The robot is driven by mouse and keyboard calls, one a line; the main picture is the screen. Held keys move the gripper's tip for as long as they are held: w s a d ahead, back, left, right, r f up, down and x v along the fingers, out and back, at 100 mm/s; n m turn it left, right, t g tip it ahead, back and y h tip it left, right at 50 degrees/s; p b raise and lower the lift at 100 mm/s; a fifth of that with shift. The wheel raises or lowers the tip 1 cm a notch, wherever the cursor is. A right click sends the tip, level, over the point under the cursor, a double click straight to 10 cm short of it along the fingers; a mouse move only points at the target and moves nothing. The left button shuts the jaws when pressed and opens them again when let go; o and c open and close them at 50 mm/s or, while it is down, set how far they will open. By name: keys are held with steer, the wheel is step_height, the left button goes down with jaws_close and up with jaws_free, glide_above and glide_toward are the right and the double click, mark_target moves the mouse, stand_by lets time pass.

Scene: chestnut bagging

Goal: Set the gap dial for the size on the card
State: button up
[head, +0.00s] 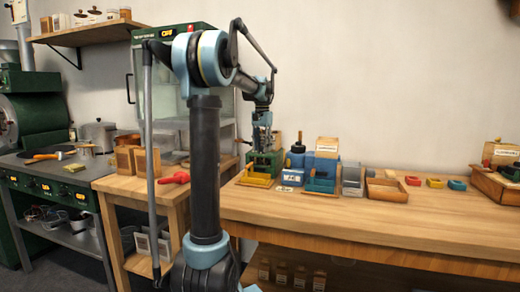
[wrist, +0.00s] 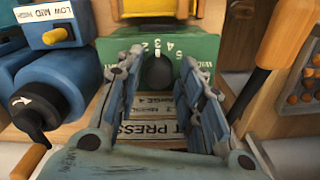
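The dial (wrist: 157,74) is a dark round knob on the green machine (wrist: 196,52). Pale numbers such as 5, 4, 3 and 2 arc above it, with "WIDE" at the right. In the head view my gripper (head: 262,143) is at the green machine (head: 276,157). White printed labels (wrist: 155,110) lie between the fingers, partly hidden, with "PRESS" readable. I cannot tell which is the size card.
A blue cylinder (wrist: 58,88) with a black knob and a "LOW MID HIGH" box (wrist: 82,22) stand at the left. Several bins and trays line the bench (head: 400,215); its front is clear.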

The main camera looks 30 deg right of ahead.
step_height(320, 180, up, 11)
steer(key=shift+r, duration=0.15)
steer(key=shift+w, duration=0.1)
stand_by(0.3)
steer(key=shift+o, duration=1.3)
step_height(320, 180, up, 6)
steer(key=n, duration=0.4)
steer(key=f, duration=1.7)
steer(key=shift+s+f, duration=0.2)
steer(key=c, duration=1.1)
